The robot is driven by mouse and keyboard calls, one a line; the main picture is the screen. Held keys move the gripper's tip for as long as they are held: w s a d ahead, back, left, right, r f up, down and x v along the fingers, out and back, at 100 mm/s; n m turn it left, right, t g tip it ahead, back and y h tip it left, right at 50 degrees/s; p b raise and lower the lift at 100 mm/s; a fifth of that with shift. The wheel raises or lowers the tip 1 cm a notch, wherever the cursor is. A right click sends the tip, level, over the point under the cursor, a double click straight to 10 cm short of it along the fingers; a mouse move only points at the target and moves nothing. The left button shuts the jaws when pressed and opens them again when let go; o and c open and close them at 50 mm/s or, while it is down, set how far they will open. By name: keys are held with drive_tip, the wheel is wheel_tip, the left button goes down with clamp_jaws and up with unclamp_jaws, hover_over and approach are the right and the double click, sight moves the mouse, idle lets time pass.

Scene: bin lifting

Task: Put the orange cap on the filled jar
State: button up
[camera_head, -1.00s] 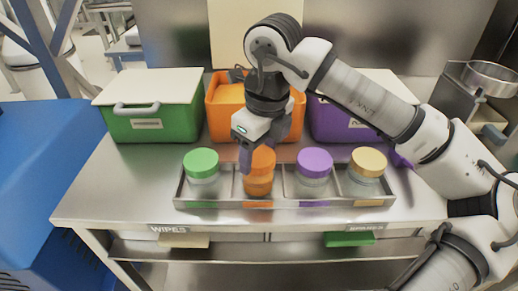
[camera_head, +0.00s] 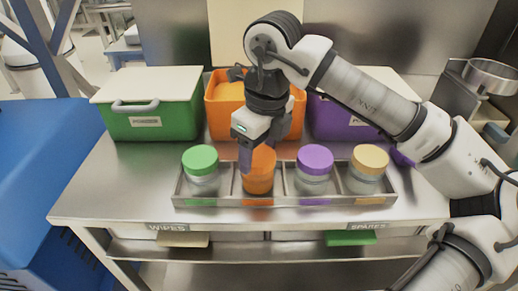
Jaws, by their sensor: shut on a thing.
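The filled jar (camera_head: 258,185) stands upright in the second compartment from the left of a metal tray (camera_head: 222,201). It looks orange inside. My gripper (camera_head: 259,158) points down over this jar, with one dark finger at the left side of the orange cap (camera_head: 264,158). The gripper is shut on the cap; its other finger is mostly hidden. The cap is at the jar's mouth, and its lower edge blends with the orange jar, so I cannot tell whether it is seated.
Jars with green (camera_head: 201,158), purple (camera_head: 315,158) and tan (camera_head: 370,158) caps stand in the other compartments. Behind the tray are a lidded green bin (camera_head: 150,123), an open orange bin (camera_head: 222,118) and a purple bin (camera_head: 335,122). The table front edge is clear.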

idle(0.3)
drive_tip(key=o, duration=1.3)
drive_tip(key=shift+o, duration=0.2)
drive_tip(key=shift+r+p, duration=2.15)
drive_tip(key=shift+r, duration=1.35)
clamp_jaws()
